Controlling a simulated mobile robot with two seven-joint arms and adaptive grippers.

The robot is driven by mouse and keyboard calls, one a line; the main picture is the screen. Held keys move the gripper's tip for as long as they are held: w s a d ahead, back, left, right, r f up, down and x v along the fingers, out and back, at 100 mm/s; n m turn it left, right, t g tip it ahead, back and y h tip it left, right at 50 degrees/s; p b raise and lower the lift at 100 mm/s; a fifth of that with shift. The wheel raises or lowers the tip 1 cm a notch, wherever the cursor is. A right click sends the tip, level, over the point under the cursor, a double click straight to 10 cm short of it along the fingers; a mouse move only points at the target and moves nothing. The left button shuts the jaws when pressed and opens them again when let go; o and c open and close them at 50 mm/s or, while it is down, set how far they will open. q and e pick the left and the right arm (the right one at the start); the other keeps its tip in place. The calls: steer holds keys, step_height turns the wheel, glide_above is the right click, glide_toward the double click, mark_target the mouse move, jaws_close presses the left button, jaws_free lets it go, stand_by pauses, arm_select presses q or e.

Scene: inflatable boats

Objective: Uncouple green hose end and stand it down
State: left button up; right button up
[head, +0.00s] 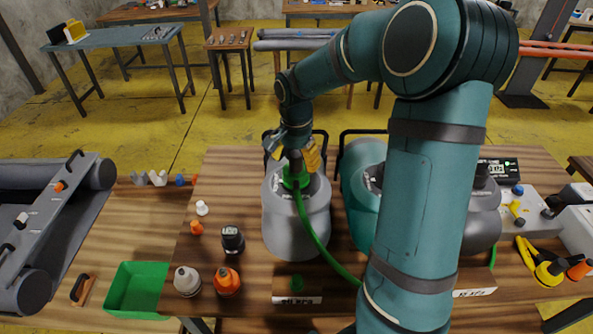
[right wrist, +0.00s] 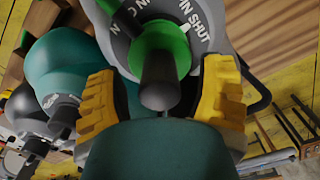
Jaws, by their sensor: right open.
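The green hose end (head: 296,181) sits upright on top of a grey canister (head: 297,228), and its green hose (head: 312,236) runs down to the right across the front. In the right wrist view the green hose end (right wrist: 163,40) has a black cylindrical part (right wrist: 161,78) and rests by a grey dial with lettering, partly "IN SHUT". My right gripper (head: 293,155) is open right above it. In the right wrist view its yellow fingers (right wrist: 160,105) stand on either side of the black part, with gaps showing. My left gripper is not in view.
A teal canister (head: 357,190) stands close on the right, partly behind my right arm. Grey inflatable tubes lie at left.

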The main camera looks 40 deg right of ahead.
jaws_close()
steer(key=n, duration=0.4)
stand_by(0.4)
steer(key=shift+n+p, duration=0.4)
steer(key=shift+n, duration=1.7)
